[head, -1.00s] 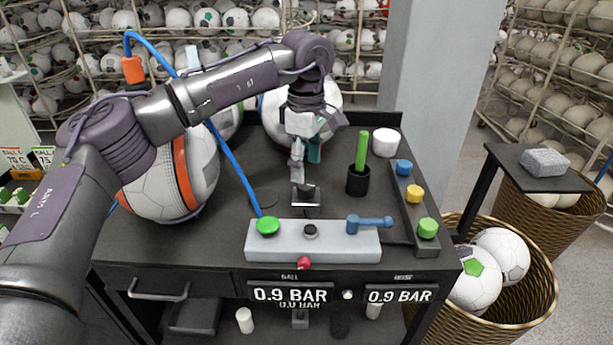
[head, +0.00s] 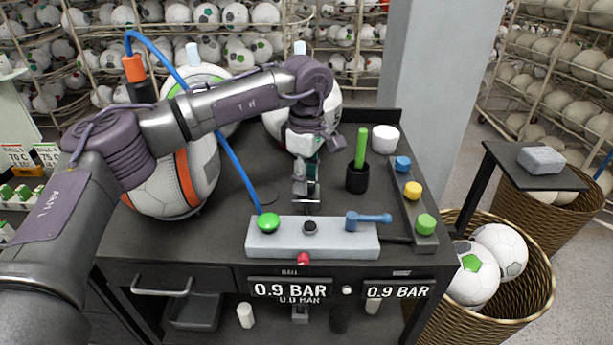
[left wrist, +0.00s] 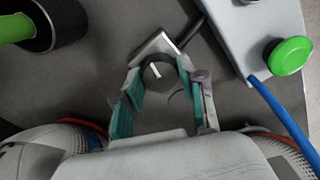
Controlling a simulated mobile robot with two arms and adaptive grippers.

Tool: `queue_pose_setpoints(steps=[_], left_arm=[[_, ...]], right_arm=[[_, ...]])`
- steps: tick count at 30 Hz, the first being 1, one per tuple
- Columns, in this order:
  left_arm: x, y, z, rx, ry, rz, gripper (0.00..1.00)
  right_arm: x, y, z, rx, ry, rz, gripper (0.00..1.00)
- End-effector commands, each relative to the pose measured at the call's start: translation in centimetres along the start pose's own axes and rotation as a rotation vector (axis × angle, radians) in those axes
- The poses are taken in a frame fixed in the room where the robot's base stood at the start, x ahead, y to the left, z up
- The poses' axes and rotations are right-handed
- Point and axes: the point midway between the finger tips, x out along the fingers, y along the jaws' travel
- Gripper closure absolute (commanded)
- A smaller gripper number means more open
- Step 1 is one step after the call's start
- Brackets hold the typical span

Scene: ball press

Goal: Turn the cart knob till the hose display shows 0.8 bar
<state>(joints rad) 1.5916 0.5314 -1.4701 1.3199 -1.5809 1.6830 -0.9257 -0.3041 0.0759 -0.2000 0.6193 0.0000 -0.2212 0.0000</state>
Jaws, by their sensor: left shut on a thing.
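My left gripper (head: 306,190) is down at the cart top behind the grey valve block (head: 270,245). In the left wrist view its teal-padded fingers are shut on the dark round cart knob (left wrist: 157,75), one on each side; a short white mark shows on the knob's top. A metal bracket (left wrist: 152,48) sits beside the knob. In the head view the fingers mostly hide the knob. The right display (head: 397,292), its small label too blurred to read surely, shows 0.9 BAR. The left display (head: 289,290), labelled BALL, also shows 0.9 BAR. My right gripper is not in view.
The block carries a green button (head: 268,222) and a blue lever (head: 368,220). A blue hose (head: 237,165) runs to the block. A black cup (head: 357,178) with a green stick stands right of my gripper. Balls stand at the back and left.

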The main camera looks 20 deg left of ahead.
Motion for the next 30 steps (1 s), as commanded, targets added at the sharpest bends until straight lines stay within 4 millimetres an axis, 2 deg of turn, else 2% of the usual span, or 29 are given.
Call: queue_pose_setpoints(steps=[11,30], left_arm=[[0.1,0.0,0.0,-0.067,0.000,0.001,0.94],[0.1,0.1,0.0,-0.458,0.000,0.001,0.94]], right_arm=[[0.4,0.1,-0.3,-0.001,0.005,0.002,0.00],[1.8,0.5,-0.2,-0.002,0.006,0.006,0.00]])
